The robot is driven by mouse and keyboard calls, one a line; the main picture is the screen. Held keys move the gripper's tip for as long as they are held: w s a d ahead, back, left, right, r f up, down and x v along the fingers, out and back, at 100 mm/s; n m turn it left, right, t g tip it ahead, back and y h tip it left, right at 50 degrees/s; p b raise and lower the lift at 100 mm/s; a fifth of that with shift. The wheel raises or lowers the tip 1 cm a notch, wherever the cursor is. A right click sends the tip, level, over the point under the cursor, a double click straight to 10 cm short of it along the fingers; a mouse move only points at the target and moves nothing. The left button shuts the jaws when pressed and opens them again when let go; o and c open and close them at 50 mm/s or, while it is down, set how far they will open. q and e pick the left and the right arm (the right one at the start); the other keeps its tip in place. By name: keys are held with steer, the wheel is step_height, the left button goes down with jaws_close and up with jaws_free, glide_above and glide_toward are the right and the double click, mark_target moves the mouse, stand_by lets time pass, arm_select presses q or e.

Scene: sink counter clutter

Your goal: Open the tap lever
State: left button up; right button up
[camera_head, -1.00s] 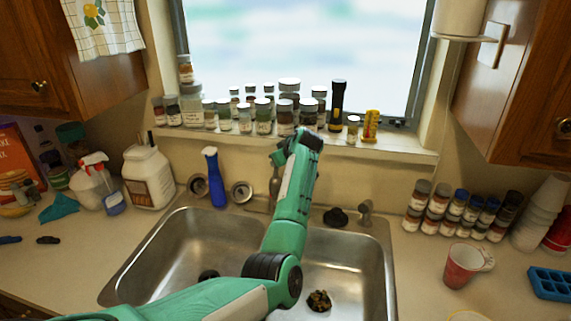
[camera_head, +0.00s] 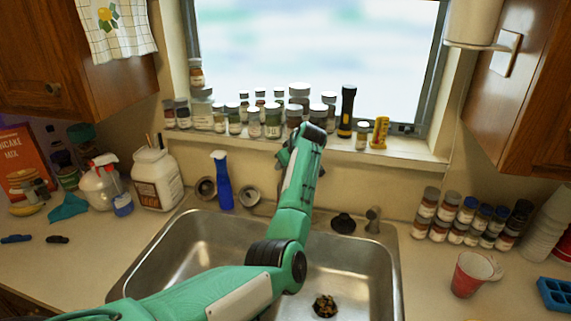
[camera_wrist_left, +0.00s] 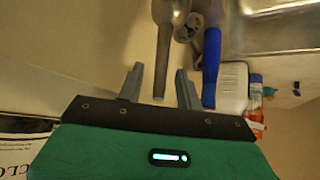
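The tap lever (camera_wrist_left: 164,50) shows in the left wrist view as a long grey bar, its near end lying between the two fingers of my left gripper (camera_wrist_left: 158,72). The fingers stand apart, with a gap visible on each side of the bar. In the head view my left arm reaches over the sink to the wall below the window, and its gripper (camera_head: 284,156) is mostly hidden behind the wrist. The arm also hides most of the tap there. My right gripper is not in view.
Several spice jars (camera_head: 254,122) line the windowsill behind the wrist. The sink (camera_head: 345,262) lies below the arm.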

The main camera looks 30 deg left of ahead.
arm_select(q)
steer(key=shift+s+d+r+b, duration=0.15)
steer(key=shift+d+r+b, duration=0.15)
steer(key=shift+d+r, duration=0.05)
steer(key=b+v, duration=0.4)
steer(key=v, duration=0.8)
steer(key=shift+d+r, duration=0.2)
steer(key=shift+r, duration=0.1)
steer(key=shift+s, duration=0.1)
